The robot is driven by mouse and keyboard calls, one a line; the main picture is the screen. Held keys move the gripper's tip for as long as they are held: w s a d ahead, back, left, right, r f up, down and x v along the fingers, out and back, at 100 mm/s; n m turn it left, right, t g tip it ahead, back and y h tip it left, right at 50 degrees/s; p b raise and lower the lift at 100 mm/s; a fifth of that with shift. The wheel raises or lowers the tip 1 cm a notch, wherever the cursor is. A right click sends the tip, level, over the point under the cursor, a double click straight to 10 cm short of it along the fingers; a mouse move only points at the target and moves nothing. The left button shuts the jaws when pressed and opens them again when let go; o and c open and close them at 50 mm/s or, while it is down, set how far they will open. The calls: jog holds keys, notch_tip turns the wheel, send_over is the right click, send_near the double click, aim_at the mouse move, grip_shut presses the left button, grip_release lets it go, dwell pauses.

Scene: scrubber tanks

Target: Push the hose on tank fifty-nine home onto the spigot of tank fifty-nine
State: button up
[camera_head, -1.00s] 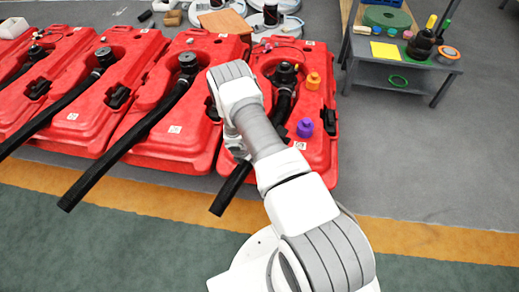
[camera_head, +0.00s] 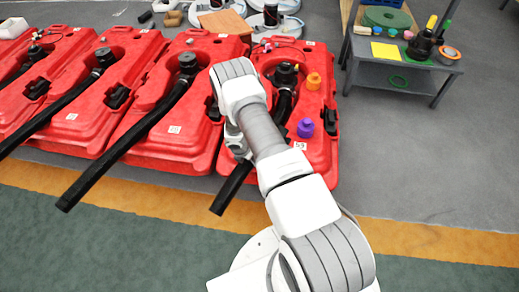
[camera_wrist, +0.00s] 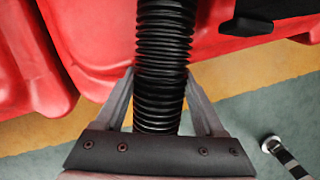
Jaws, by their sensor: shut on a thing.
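The rightmost red tank (camera_head: 318,165) has a small number label near its front edge that seems to read fifty-nine, though it is small. Its black hose (camera_head: 232,190) slopes from the black fitting (camera_head: 285,74) down past the tank's front edge, partly hidden behind my arm. Whether the hose is fully seated on the spigot cannot be told. In the wrist view, my gripper (camera_wrist: 160,82) has its fingers on both sides of a ribbed black hose (camera_wrist: 165,30) and is shut on it. The head view hides my fingers behind my arm.
An orange cap (camera_head: 313,81) and a purple cap (camera_head: 305,128) sit on the same tank. More red tanks with black hoses (camera_head: 120,150) stand close on the left. A grey bench (camera_head: 400,75) stands at the right, with clear floor before it.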

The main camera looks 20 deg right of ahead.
jog(key=shift+w+d+r, duration=0.2)
jog(key=shift+w+d, duration=0.05)
jog(key=shift+d, duration=0.1)
jog(key=o, duration=1.5)
jog(key=shift+s, duration=0.1)
jog(key=shift+s+a+f, duration=0.1)
jog(key=shift+a+f, duration=0.05)
jog(key=shift+a, duration=0.05)
jog(key=shift+a, duration=0.1)
jog(key=shift+p+v, duration=2.35)
jog(key=shift+v, duration=1.15)
